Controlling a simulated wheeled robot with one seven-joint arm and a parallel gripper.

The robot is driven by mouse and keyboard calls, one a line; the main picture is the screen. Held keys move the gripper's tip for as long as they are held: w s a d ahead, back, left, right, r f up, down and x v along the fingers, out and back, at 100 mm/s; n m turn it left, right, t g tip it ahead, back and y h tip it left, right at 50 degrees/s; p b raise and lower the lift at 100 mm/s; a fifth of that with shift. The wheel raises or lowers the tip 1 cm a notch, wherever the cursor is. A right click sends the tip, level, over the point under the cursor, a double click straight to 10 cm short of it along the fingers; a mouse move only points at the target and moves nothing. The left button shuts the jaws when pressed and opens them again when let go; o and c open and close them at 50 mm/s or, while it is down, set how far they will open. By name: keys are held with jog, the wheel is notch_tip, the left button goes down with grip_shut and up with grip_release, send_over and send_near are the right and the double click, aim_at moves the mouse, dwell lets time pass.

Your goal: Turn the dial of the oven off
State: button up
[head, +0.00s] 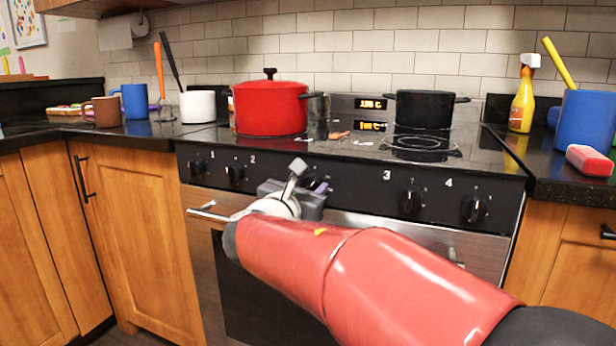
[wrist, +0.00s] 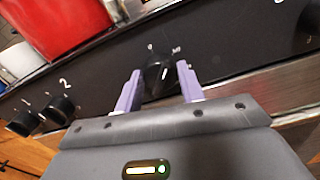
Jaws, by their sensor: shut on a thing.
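The oven dial (wrist: 158,76) is a black knob in the middle of the stove's dark front panel (head: 347,187), between the knobs marked 2 and 3. In the wrist view it sits between the two purple fingers of my gripper (wrist: 158,72). My gripper is shut on it, one finger on each side. In the head view my gripper (head: 318,186) reaches the panel from below, and the gripper mostly hides the dial. Small white marks show above the dial, but its exact setting is too small to read.
Knobs 1 (head: 197,166) and 2 (head: 235,174) are left of my gripper; knobs 3 (head: 411,202) and 4 (head: 475,209) are right. The oven door handle (head: 207,212) runs just below. A red pot (head: 270,109) and a black pot (head: 425,109) stand on the stovetop.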

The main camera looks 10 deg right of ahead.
jog(key=n+p, duration=0.4)
jog(key=n, duration=0.1)
jog(key=shift+r+p, duration=0.15)
jog(key=shift+p, duration=0.15)
jog(key=shift+n+p, duration=0.95)
jog(key=shift+n, duration=0.35)
jog(key=shift+f, duration=0.2)
jog(key=o, duration=1)
jog(key=shift+w, duration=0.1)
jog(key=shift+c, duration=0.2)
jog(key=v, duration=0.8)
